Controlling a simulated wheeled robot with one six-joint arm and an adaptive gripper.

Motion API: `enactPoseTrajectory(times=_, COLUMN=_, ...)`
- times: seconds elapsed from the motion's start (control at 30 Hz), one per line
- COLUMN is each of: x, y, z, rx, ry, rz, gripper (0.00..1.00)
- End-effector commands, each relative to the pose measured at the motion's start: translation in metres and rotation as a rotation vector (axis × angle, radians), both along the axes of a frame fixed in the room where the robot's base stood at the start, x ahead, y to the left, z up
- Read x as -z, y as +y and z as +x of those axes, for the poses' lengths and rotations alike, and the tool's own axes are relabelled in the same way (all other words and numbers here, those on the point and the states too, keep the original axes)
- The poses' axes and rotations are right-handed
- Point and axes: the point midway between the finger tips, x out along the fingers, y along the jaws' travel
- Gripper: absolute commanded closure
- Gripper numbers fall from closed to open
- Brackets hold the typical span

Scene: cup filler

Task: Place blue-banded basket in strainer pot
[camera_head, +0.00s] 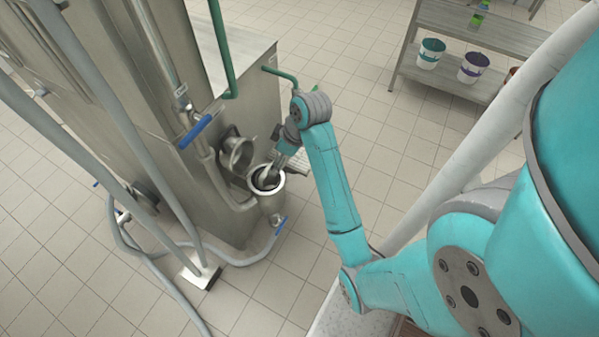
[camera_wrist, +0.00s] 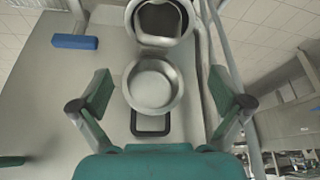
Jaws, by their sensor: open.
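The strainer pot (camera_head: 270,201) is a steel cylinder with a pale rim, fixed low at the machine's corner. My gripper (camera_head: 268,177) reaches down at its dark mouth. In the wrist view, my gripper (camera_wrist: 160,91) is open, one green-padded finger on each side. A round pale metal vessel (camera_wrist: 153,84) lies between the fingers, apart from both, with a dark loop handle (camera_wrist: 152,131) towards me. I cannot tell whether this is the basket seated in the pot or the pot itself. No blue band shows in either view.
A round metal lid or port (camera_head: 237,155) sits beside the pot. Blue valve handles (camera_head: 195,131) and green pipes (camera_head: 285,75) stick out nearby. Grey hoses (camera_head: 150,256) run to the floor. A shelf (camera_head: 450,78) with banded buckets stands at the back right. The tiled floor between is clear.

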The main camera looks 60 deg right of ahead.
Motion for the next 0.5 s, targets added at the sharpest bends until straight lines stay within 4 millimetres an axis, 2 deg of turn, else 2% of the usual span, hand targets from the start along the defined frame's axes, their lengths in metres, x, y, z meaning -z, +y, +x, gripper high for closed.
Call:
enactPoseTrajectory(times=0.13, x=0.003, y=0.003, z=-0.001, rx=0.003, ry=-0.002, rz=0.001, gripper=0.00)
enactPoseTrajectory(times=0.23, x=0.014, y=0.014, z=-0.002, rx=0.019, ry=-0.019, rz=-0.001, gripper=0.00)
enactPoseTrajectory(times=0.37, x=0.040, y=0.042, z=-0.008, rx=0.071, ry=-0.066, rz=-0.012, gripper=0.00)
enactPoseTrajectory(times=0.5, x=0.067, y=0.076, z=-0.023, rx=0.137, ry=-0.139, rz=-0.027, gripper=0.00)
